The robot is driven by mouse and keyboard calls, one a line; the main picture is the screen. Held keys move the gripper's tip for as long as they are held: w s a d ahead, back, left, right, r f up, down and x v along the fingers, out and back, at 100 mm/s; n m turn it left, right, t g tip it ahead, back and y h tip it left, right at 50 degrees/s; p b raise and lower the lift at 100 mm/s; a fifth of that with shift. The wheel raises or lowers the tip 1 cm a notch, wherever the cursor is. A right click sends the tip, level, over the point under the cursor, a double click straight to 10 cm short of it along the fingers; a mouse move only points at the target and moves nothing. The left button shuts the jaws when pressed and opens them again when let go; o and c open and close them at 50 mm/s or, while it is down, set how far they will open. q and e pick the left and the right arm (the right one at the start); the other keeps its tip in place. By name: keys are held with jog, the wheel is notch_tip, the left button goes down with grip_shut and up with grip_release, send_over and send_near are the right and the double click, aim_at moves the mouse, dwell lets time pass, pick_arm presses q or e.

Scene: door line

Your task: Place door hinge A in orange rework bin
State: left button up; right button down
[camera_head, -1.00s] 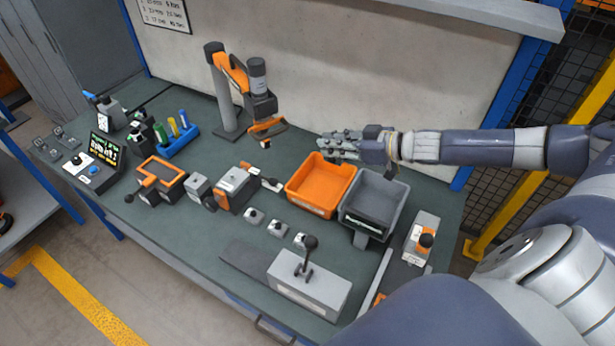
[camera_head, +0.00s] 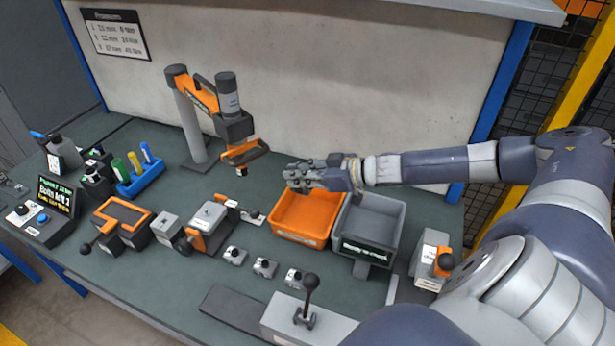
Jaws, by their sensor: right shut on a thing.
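My right gripper (camera_head: 302,174) reaches in from the right and is over the back edge of the orange rework bin (camera_head: 300,236), above its rim. It is shut on a small grey piece, which I take to be door hinge A. The piece blends in with the grey fingers, and its outline is too small to make out. The visible inside of the orange bin looks empty. My left gripper is not in view.
A grey bin (camera_head: 362,247) stands right beside the orange one. An orange and black tool on a post (camera_head: 195,125) stands at the back left. Small grey blocks (camera_head: 264,267) and a lever box (camera_head: 305,320) are in front. Dark green bench top (camera_head: 130,265) shows bare at front left.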

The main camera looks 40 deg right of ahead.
aim_at(298, 192)
jog(key=f+b, duration=0.4)
jog(key=f, duration=0.2)
jog(key=shift+w+f, duration=0.15)
jog(key=shift+w, duration=0.05)
notch_tip(298, 192, down, 11)
jog(key=shift+r, duration=0.1)
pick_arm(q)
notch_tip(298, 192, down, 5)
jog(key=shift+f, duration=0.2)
pick_arm(e)
jog(key=shift+s, duration=0.1)
jog(key=shift+f, duration=0.2)
jog(key=c, duration=1.9)
grip_release()
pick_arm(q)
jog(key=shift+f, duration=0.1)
